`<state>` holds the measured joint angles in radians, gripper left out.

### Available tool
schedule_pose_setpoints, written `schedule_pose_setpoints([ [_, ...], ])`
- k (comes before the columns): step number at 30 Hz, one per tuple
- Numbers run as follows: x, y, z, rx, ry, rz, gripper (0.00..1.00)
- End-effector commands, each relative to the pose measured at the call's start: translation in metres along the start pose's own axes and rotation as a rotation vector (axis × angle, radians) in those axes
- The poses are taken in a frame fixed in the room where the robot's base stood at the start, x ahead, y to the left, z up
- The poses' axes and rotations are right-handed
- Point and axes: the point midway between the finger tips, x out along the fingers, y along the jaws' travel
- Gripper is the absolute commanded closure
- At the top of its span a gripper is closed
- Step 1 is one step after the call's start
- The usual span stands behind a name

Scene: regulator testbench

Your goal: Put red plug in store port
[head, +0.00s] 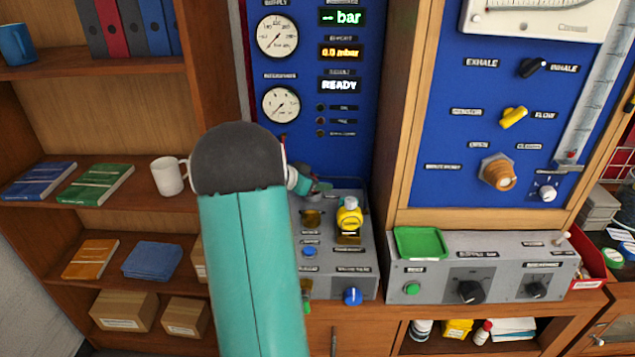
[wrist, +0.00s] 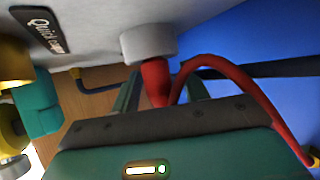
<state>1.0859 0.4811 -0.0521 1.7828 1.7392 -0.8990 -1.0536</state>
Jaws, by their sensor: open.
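The red plug (wrist: 156,80) shows in the wrist view with its end at a round whitish port (wrist: 148,42); I cannot read which port this is. A red hose (wrist: 225,68) curves from the plug to the right. My gripper (wrist: 163,88) is open, with one teal finger on each side of the plug; contact cannot be told. In the head view my gripper (head: 303,184) is mostly hidden behind my arm, above the grey testbench box. No port clearly labelled store is readable.
A yellow regulator (head: 348,216) stands on the grey box (head: 362,262), right of my gripper. A blue gauge panel (head: 345,130) rises behind. A green tray (head: 418,242) is on the box farther right. A white mug (head: 168,177) stands on the left shelf.

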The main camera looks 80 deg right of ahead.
Motion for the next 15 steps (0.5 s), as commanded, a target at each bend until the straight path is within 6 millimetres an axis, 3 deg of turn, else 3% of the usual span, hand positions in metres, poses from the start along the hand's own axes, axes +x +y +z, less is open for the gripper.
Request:
schedule_pose_setpoints([
  [5,-0.015,-0.001,-0.003,0.001,0.002,-0.002,0.55],
  [15,-0.087,-0.001,-0.003,0.001,0.001,-0.004,0.55],
])
